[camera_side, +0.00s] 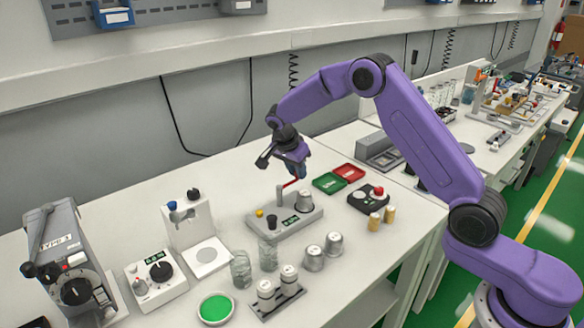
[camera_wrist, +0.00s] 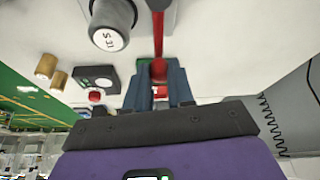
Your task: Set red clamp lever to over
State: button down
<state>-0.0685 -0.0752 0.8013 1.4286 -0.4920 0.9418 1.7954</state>
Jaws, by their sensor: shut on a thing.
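The red clamp lever (camera_side: 290,183) rises from a post on a grey base plate (camera_side: 270,230) in the side view. In the wrist view the red lever (camera_wrist: 158,35) runs from the top edge down to my fingers. My gripper (camera_side: 296,175) is over the plate, pointing down. In the wrist view my gripper (camera_wrist: 159,78) is shut on the lever's rounded red end, one finger on each side.
A metal cup (camera_side: 304,201) stands on the plate close to the lever; it also shows in the wrist view (camera_wrist: 108,18). A green tray (camera_side: 329,183), a red tray (camera_side: 349,173) and a dark box with a red button (camera_side: 368,199) lie to the right.

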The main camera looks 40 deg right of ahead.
jog(key=s+m, duration=0.1)
jog(key=m+g, duration=0.1)
jog(key=m, duration=0.1)
jog(key=s+m, duration=0.1)
jog(key=shift+s+a+m+g, duration=0.25)
jog(key=shift+s+m+g, duration=0.05)
jog(key=shift+m+g, duration=0.1)
jog(key=shift+s+a+m+g+y, duration=0.1)
jog(key=shift+s+a+m+g, duration=0.2)
jog(key=shift+m, duration=0.4)
jog(key=shift+s+a+m+g+y, duration=0.1)
jog(key=shift+s+m+g, duration=0.2)
jog(key=shift+m, duration=0.4)
jog(key=shift+s+a+m+g+y, duration=0.1)
jog(key=shift+s+a+m+g, duration=0.1)
jog(key=shift+s+m, duration=0.35)
jog(key=shift+w, duration=0.15)
jog(key=c, duration=1)
grip_release()
jog(key=shift+o, duration=0.2)
jog(key=v, duration=1.7)
jog(key=shift+r, duration=0.2)
jog(key=shift+a, duration=0.1)
